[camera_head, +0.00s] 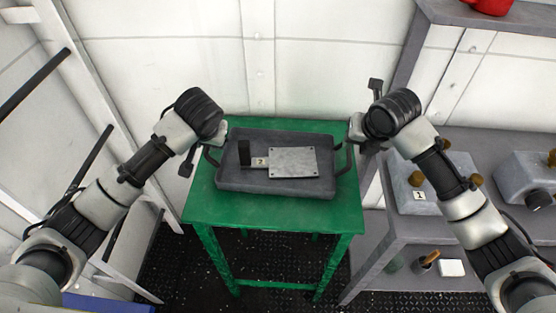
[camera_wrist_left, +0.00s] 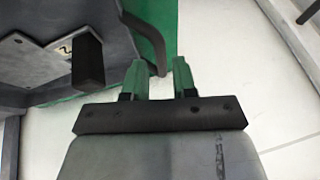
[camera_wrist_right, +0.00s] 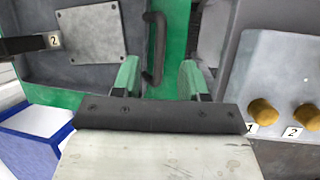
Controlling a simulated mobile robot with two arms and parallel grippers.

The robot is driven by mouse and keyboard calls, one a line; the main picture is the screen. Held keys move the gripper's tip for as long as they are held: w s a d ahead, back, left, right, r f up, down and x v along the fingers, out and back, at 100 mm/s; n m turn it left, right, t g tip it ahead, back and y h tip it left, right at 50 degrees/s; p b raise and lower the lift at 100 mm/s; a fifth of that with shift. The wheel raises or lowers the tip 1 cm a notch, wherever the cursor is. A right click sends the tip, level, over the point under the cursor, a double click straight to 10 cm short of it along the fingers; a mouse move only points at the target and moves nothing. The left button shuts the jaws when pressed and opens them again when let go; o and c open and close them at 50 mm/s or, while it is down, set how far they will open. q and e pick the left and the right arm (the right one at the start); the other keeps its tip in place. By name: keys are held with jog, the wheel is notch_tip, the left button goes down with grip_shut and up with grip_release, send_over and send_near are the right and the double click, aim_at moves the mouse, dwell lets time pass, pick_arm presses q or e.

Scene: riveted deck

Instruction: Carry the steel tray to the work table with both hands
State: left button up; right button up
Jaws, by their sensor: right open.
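The grey steel tray (camera_head: 240,183) rests flat on a green table (camera_head: 210,207). It has a black bar handle at each end: the left handle (camera_head: 209,156) and the right handle (camera_head: 348,158). My left gripper (camera_wrist_left: 158,80) is open at the left handle, whose end shows between and beyond its green-tipped fingers. My right gripper (camera_wrist_right: 158,80) is open at the right handle, which also shows in the right wrist view (camera_wrist_right: 160,40) between and beyond the fingers. Neither gripper visibly closes on a handle. In the head view both sets of fingertips are mostly hidden behind the wrists.
A riveted metal plate (camera_head: 292,162) and a black upright block (camera_head: 244,152) by a label "2" lie in the tray. A grey shelf unit (camera_head: 400,262) with knobbed boxes stands close at right. White walls are behind and at left. A dark riveted floor (camera_head: 180,265) lies below.

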aim_at(209, 149)
pick_arm(q)
jog(key=x, duration=0.6)
jog(key=shift+w+f, duration=0.1)
jog(key=shift+f, duration=0.2)
pick_arm(e)
jog(key=x, duration=0.6)
jog(key=shift+w+f, duration=0.15)
jog(key=shift+f, duration=0.1)
pick_arm(q)
jog(key=shift+c, duration=0.3)
pick_arm(e)
jog(key=shift+c, duration=0.3)
pick_arm(q)
grip_shut()
pick_arm(e)
jog(key=c, duration=0.5)
grip_shut()
pick_arm(q)
jog(key=shift+r, duration=0.1)
pick_arm(e)
jog(key=shift+r, duration=0.1)
